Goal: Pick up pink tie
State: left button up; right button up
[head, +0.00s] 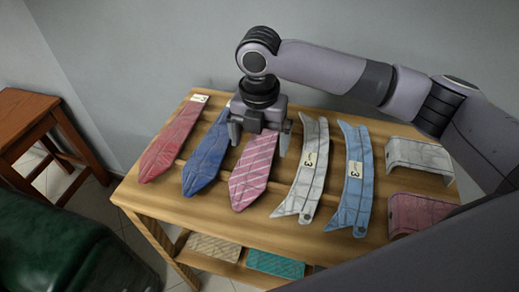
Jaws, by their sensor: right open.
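The pink tie (251,178) with pale diagonal stripes lies flat on the wooden table, its wide pointed end toward the front. My right gripper (259,145) is above the tie's upper part, pointing down. Its two fingers are spread apart, one on each side of the tie. The gripper hides the tie's far end. I cannot tell how high the fingertips are above the table. My left gripper is not in view.
A red tie (172,145) and a blue tie (207,160) lie to the left. A white collar-like strip (308,180) and a light blue one (354,185) lie to the right. Grey (420,157) and pink (418,211) folded pieces stand at the right edge. The wooden table (190,219) has a lower shelf.

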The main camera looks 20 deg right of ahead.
jog(key=shift+f, duration=0.45)
jog(key=shift+c, duration=0.3)
jog(key=c, duration=1.1)
jog(key=shift+r, duration=0.15)
